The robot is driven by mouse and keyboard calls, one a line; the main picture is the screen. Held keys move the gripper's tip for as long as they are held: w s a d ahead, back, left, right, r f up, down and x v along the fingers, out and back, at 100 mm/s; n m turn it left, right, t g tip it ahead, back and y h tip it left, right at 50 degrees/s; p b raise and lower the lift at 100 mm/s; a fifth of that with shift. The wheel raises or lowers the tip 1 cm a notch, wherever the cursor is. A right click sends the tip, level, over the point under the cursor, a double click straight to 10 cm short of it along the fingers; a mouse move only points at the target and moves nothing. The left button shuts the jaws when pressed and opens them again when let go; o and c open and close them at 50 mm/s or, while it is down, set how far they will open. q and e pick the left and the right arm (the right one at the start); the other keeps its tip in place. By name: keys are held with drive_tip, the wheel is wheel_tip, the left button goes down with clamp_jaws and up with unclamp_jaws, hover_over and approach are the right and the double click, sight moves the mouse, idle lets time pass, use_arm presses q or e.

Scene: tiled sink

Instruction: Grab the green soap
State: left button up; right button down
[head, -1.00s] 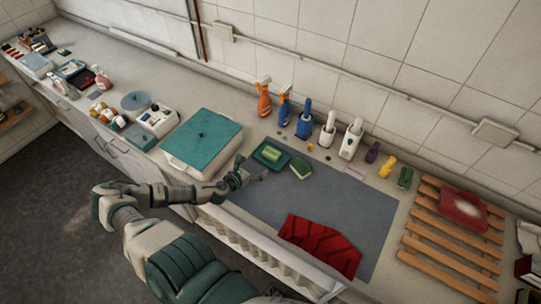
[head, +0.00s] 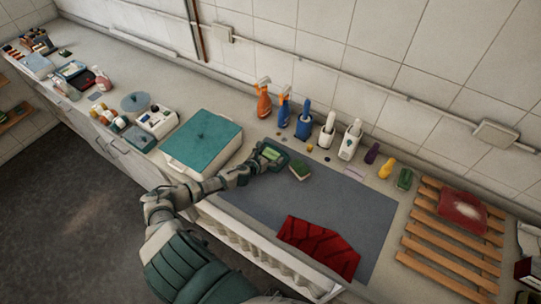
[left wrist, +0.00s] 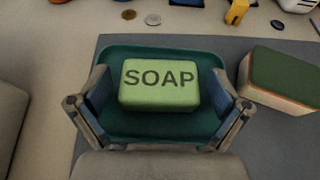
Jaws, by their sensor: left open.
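The green soap (left wrist: 160,84), a light green block marked "SOAP", lies in a dark teal dish (left wrist: 160,53) in the left wrist view. In the head view the soap (head: 271,153) is small and partly covered by my left gripper (head: 264,160). In the left wrist view my left gripper (left wrist: 160,108) is open, with one finger on each side of the soap. I see gaps between the fingers and the soap. I cannot tell how high the fingertips are above the dish. My right gripper is not in view.
A green-topped sponge (left wrist: 284,78) sits close to the right of the dish on the grey mat (head: 325,200). A teal-lidded white box (head: 203,141) stands to the left. Spray bottles (head: 264,99) line the wall behind. A red cloth (head: 318,246) lies at the mat's front.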

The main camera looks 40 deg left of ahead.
use_arm(q)
drive_tip(key=shift+w, duration=0.15)
drive_tip(key=shift+a+f, duration=0.1)
drive_tip(key=shift+a, duration=0.05)
drive_tip(key=c, duration=1.2)
